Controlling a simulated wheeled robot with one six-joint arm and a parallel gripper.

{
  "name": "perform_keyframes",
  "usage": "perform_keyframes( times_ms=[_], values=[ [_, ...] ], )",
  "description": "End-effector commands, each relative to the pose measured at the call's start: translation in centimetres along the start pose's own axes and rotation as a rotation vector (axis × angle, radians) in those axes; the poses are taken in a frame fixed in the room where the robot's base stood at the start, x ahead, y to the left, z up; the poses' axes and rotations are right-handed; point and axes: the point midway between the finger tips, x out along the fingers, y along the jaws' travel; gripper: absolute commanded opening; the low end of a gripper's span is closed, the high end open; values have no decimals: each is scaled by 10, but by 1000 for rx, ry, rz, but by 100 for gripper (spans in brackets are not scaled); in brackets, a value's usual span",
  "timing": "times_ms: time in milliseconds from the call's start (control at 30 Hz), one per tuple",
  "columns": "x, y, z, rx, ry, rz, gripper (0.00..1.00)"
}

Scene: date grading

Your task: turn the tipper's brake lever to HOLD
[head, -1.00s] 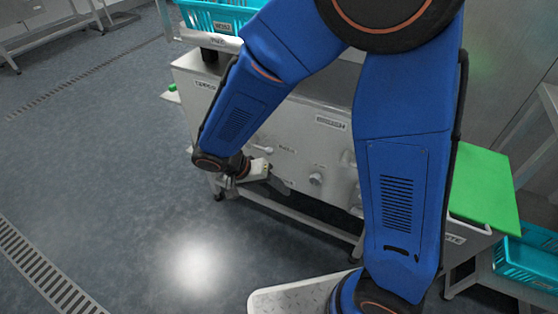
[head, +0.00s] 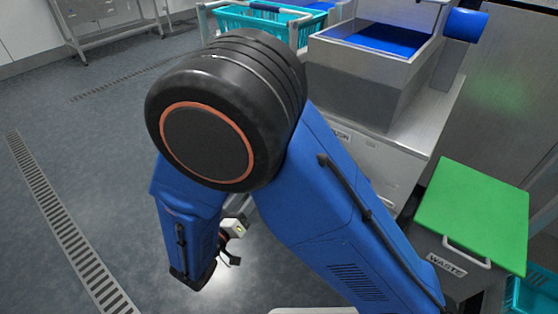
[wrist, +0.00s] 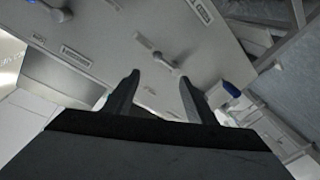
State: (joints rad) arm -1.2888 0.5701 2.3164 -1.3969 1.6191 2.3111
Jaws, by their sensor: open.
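In the wrist view, a grey panel fills the upper part of the picture. A small pale lever (wrist: 166,62) with a round pivot stands out from it, just beyond the fingertips. I cannot read its label, so I cannot confirm that it is the brake lever or how it is set. My gripper (wrist: 158,76) is open and empty, its two dark fingers pointing towards this lever and apart from it. In the head view, my gripper (head: 232,245) shows only partly behind my blue arm, and the lever is hidden.
The head view shows a steel bin (head: 372,92) with a blue inside and a turquoise crate (head: 255,25) at the back. A green lid (head: 475,215) covers a bin labelled WASTE at right. Open floor with a drain grate (head: 70,235) lies at left.

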Motion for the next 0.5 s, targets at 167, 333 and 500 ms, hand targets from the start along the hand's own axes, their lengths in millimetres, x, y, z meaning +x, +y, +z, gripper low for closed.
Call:
perform_keyframes(
  times_ms=[167, 333, 500],
  values=[
    [24, 1, 1, -1, -5, 4, 51],
    [51, 1, 1, -1, -5, 3, 51],
    [77, 2, 1, -1, -6, 4, 51]
  ],
)
